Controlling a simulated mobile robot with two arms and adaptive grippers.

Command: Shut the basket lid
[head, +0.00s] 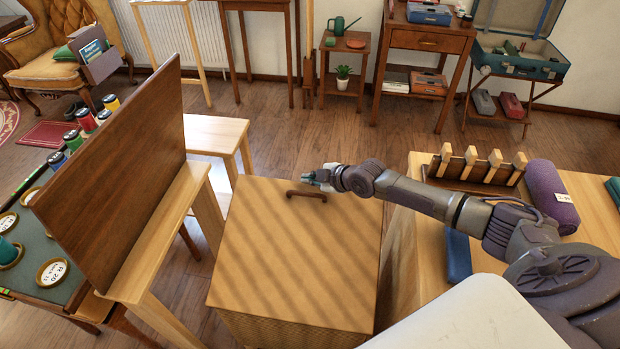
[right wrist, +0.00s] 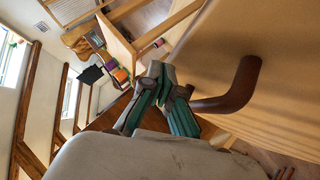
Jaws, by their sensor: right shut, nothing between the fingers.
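The basket (head: 290,332) stands in front of me, with a woven wall showing below its lid. Its pale wooden lid (head: 290,250) lies over the top and looks about level; I cannot tell whether a gap remains under its far edge. A curved brown handle (head: 307,195) sits near the lid's far edge. My right gripper (head: 312,178) is shut and empty, just beyond that edge and close to the handle. In the right wrist view, the green-padded fingers (right wrist: 163,90) are beside the lid (right wrist: 255,35) and the handle (right wrist: 235,92). My left gripper is out of view.
A dark upright board (head: 120,165) on a pale wooden stand is left of the basket. On the right, a pale table (head: 430,250) bears a wooden rack (head: 475,168) and a purple roll (head: 550,195). Open floor (head: 270,130) lies beyond the basket.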

